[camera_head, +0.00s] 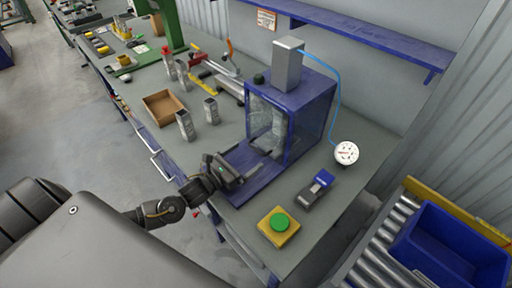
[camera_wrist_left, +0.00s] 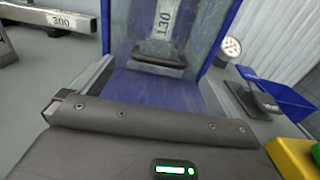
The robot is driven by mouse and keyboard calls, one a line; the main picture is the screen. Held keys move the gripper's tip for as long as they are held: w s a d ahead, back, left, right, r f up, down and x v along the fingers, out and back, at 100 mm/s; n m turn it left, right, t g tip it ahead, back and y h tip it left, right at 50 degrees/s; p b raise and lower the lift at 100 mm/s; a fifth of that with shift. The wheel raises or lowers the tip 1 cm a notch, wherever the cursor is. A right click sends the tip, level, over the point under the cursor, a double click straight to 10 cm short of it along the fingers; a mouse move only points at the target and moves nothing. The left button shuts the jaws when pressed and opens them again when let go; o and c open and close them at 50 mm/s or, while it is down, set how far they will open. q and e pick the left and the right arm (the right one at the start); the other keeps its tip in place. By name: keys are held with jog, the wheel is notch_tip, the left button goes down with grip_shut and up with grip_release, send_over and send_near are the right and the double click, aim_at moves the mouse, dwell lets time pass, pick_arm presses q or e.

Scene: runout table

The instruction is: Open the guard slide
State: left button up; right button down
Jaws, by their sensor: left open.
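The guard slide (camera_head: 259,118) is a clear panel on the front of a blue machine housing (camera_head: 312,110), and it appears lowered. In the left wrist view the guard slide (camera_wrist_left: 198,38) stands ahead with a dark horizontal handle (camera_wrist_left: 158,61) low on it; a grey block marked 130 shows behind it. My left gripper (camera_head: 236,166) is open and empty, over the blue base plate (camera_head: 262,172) in front of the guard. In the left wrist view its fingers (camera_wrist_left: 152,86) are spread to either side, with the handle beyond them, apparently untouched. My right gripper is out of view.
A green button on a yellow box (camera_head: 279,224) and a blue-and-grey switch (camera_head: 316,187) stand right of the base plate. A gauge (camera_head: 346,153) is behind them. Metal blocks (camera_head: 185,126) and a wooden tray (camera_head: 162,107) stand left. A blue bin (camera_head: 450,245) is at right.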

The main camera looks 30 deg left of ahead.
aim_at(255, 148)
pick_arm(q)
jog(key=shift+p+x, duration=0.5)
jog(key=shift+x, duration=2.25)
jog(key=shift+c, duration=0.4)
jog(key=c, duration=1.2)
